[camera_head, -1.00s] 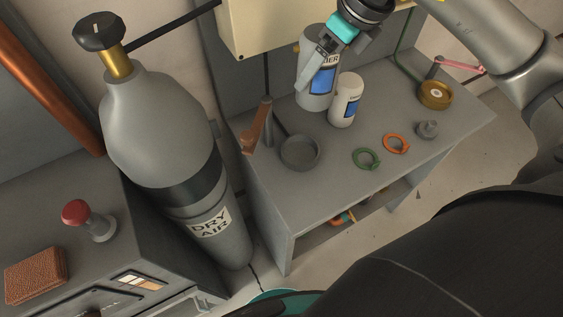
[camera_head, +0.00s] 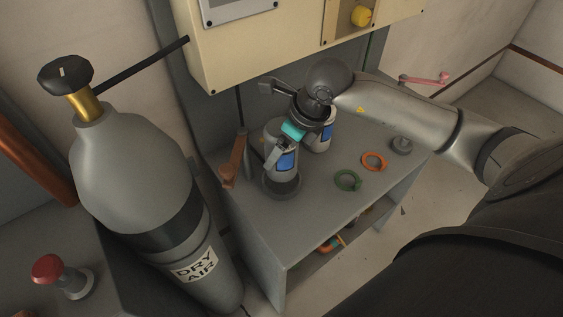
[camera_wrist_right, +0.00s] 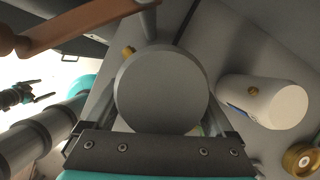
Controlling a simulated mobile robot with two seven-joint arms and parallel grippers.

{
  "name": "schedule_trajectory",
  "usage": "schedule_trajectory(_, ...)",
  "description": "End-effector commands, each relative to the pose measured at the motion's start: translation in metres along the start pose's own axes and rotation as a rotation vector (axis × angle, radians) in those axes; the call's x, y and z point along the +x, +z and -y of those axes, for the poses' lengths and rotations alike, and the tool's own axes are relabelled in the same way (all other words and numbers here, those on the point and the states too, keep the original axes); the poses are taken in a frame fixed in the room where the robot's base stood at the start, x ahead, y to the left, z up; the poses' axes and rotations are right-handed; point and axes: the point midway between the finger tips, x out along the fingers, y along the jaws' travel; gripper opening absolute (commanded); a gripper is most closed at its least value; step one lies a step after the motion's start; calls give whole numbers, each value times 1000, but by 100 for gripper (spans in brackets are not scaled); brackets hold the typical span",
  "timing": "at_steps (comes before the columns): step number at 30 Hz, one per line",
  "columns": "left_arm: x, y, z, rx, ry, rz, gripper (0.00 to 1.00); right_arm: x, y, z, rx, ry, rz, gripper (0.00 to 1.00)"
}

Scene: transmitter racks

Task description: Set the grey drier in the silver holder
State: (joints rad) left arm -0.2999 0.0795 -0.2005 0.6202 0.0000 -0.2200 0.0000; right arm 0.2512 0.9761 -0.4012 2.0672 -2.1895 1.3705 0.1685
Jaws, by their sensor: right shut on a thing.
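The grey drier (camera_head: 282,160), a cylinder with a blue label, is upright in my right gripper (camera_head: 273,150). In the wrist view its round grey top (camera_wrist_right: 160,91) fills the space between the fingers. Its lower end is over the silver holder (camera_head: 283,189), a low round grey cup on the bench; I cannot tell whether it rests on the cup floor or is just above it. The cup's far side is hidden by the drier. My left gripper (camera_wrist_right: 42,92) shows at the left of the wrist view, open and empty, far from the drier.
A white drier (camera_head: 323,137) stands behind my right wrist, and it also shows in the wrist view (camera_wrist_right: 275,102). A copper lever (camera_head: 234,160) is beside the holder. A green ring (camera_head: 347,180) and orange ring (camera_head: 374,161) lie right. The brass holder (camera_wrist_right: 302,159) is apart.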

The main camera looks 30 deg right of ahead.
Motion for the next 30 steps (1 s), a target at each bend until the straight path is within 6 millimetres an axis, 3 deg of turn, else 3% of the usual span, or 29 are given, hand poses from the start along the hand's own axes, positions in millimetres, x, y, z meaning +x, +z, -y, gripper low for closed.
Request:
schedule_trajectory(5,1,0,0,0,0,0,100,9,-3,0,0,-1,3,0)
schedule_trajectory(13,5,0,0,0,0,0,100,43,-17,0,0,0,3,0)
schedule_trajectory(25,10,1,0,0,0,0,100,48,-19,1,-1,-2,4,0)
schedule_trajectory(26,8,1,0,0,0,0,100,48,-20,0,-1,-1,1,92)
schedule_trajectory(28,8,1,0,0,0,0,100,48,-20,0,-1,-1,1,100)
schedule_trajectory(30,8,1,0,0,0,0,100,47,-20,0,-1,-1,1,100)
